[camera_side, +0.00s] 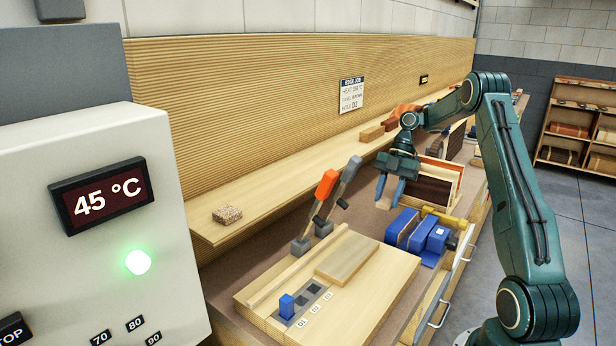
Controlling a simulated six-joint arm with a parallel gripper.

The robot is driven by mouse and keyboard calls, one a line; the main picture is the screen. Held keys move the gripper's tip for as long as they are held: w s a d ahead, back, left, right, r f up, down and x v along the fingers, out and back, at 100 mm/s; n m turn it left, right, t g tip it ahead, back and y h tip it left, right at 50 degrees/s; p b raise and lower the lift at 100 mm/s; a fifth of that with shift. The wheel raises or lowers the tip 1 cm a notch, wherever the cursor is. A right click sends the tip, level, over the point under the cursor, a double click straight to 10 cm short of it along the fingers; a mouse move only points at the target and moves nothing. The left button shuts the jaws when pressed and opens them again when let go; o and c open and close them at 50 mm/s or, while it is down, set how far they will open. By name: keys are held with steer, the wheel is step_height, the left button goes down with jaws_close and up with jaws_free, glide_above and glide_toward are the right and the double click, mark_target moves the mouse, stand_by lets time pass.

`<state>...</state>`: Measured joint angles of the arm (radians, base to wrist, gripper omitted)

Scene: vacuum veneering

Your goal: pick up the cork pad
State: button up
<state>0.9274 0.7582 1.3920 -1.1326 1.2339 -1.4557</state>
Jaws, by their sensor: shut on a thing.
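A small speckled brown block (227,214), which looks like cork, lies on the wooden ledge at the left, well away from my gripper. My gripper (388,196) points down over the bench near the centre, behind the blue blocks. Its blue fingers are shut on a small tan piece (383,205) that shows only a little at the fingertips. I cannot tell from its look whether this piece is cork.
Two levers, orange (326,185) and grey (350,170), stand left of my gripper. Blue blocks (402,228) and a yellow tool (445,218) lie to its right. A wooden board (348,256) is in front. A rack with dark sheets (438,180) stands behind.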

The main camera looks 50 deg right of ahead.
steer(key=shift+d, duration=0.55)
stand_by(0.4)
